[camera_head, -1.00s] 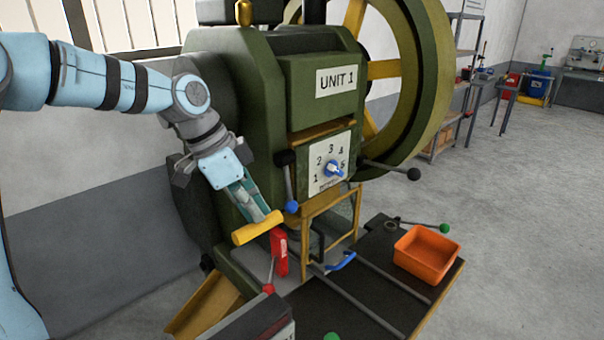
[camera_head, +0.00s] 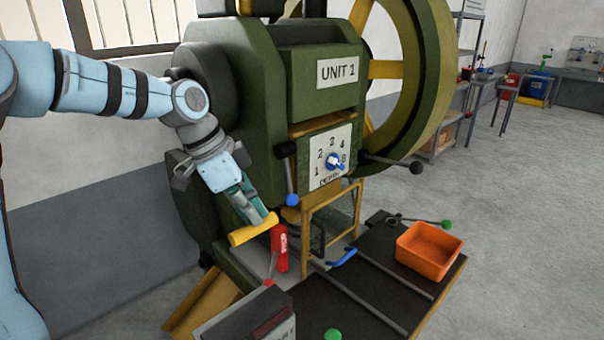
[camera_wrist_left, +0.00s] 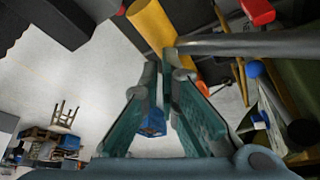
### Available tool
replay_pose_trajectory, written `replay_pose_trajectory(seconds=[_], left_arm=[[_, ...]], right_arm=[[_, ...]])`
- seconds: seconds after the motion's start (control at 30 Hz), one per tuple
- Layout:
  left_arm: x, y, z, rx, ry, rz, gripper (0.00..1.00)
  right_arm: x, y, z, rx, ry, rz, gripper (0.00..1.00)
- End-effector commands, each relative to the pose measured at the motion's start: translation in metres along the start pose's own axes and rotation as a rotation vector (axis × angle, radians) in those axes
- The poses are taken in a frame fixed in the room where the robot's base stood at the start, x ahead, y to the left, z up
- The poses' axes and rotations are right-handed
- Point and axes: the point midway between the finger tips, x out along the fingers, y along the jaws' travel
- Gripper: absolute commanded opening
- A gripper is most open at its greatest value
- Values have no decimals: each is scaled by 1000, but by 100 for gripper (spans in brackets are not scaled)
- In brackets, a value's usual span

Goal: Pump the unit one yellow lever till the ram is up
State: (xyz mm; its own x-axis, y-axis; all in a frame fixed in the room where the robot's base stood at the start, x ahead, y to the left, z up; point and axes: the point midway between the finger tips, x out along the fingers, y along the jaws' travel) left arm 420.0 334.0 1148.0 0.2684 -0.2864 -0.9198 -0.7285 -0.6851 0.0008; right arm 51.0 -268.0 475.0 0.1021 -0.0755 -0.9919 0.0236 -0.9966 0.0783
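The green machine labelled UNIT 1 (camera_head: 335,72) stands in the middle of the head view. The yellow lever handle (camera_head: 252,231) is a short bar low at its left front; it also shows in the left wrist view (camera_wrist_left: 153,24), with a grey rod (camera_wrist_left: 250,45) running right from it. My left gripper (camera_head: 268,217) reaches down to the handle from behind and above. Its teal fingers are nearly together, their tips at the handle, which is wider than the gap between them. I cannot make out the ram. My right gripper is out of view.
A red cylinder (camera_head: 279,248) stands close to the right of the handle. A yellow-framed guard (camera_head: 333,213), a blue-ended lever (camera_head: 291,200) and an orange bin (camera_head: 428,251) are further right. A grey box (camera_head: 243,318) is in front. The floor at right is clear.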

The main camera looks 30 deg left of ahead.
Motion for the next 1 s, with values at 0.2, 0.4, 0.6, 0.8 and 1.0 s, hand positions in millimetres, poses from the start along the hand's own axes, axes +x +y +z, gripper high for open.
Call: replay_pose_trajectory(seconds=[0.2,0.4,0.6,0.8,1.0], left_arm=[[26,-7,16,-2,-2,7,0],[27,-9,18,-1,-3,5,0],[28,-10,19,-2,-3,5,0],[43,-20,32,-2,-3,5,0],[58,-32,47,-2,-3,5,0]], right_arm=[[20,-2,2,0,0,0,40],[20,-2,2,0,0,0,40],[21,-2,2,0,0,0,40],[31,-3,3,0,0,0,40],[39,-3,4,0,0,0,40]])
